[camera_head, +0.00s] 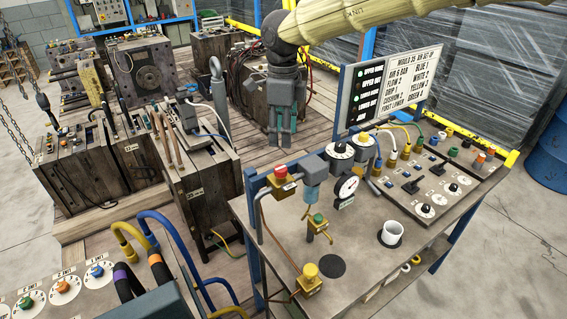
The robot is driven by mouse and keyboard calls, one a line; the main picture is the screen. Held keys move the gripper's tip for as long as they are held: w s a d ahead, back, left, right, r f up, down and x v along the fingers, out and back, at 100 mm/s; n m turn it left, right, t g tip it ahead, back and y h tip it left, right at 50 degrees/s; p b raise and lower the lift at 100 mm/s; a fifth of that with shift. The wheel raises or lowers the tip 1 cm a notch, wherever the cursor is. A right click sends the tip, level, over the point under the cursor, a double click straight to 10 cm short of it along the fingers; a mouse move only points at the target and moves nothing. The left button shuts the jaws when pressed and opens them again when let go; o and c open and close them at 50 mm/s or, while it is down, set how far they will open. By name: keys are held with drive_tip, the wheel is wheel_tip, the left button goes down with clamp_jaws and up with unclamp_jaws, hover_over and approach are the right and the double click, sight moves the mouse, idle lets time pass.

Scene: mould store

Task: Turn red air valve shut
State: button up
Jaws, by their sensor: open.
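The red air valve (281,168) is a red knob on a yellow-brass body at the back left of the metal bench (405,260). A pipe runs down from it along the bench's left edge. My gripper (281,142) hangs from the arm at the top middle, pointing down. In the picture it is just above the red knob, with a small gap between them. Its fingers are open and empty. Whether it is directly over the knob in depth, I cannot tell. The knob's turn position is too small to read.
Close by on the bench are a blue-bowled filter (313,187), a pressure gauge (346,189), a green-knobbed valve (318,220), a yellow-knobbed valve (307,278) and a white cup (391,233). A sign board (387,85) stands behind. Wooden-sided moulds (195,190) stand at left.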

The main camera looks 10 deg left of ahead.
sight(281, 168)
drive_tip(key=s+f, duration=0.1)
drive_tip(key=p, duration=0.1)
drive_tip(key=s+f, duration=0.1)
drive_tip(key=shift+s+a+f+p, duration=0.25)
drive_tip(key=shift+s+f+p, duration=0.05)
drive_tip(key=shift+f, duration=0.05)
drive_tip(key=f, duration=0.2)
drive_tip(key=w+f+p, duration=0.1)
drive_tip(key=f, duration=0.1)
drive_tip(key=w+f, duration=0.1)
drive_tip(key=f, duration=0.1)
drive_tip(key=shift+s+f+p, duration=0.4)
drive_tip(key=shift+s, duration=0.1)
drive_tip(key=shift+w+f, duration=0.4)
drive_tip(key=shift+f, duration=0.05)
drive_tip(key=shift+s+r, duration=0.15)
drive_tip(key=shift+s, duration=0.05)
drive_tip(key=shift+c, duration=1.2)
drive_tip(key=shift+s, duration=0.1)
drive_tip(key=c, duration=0.8)
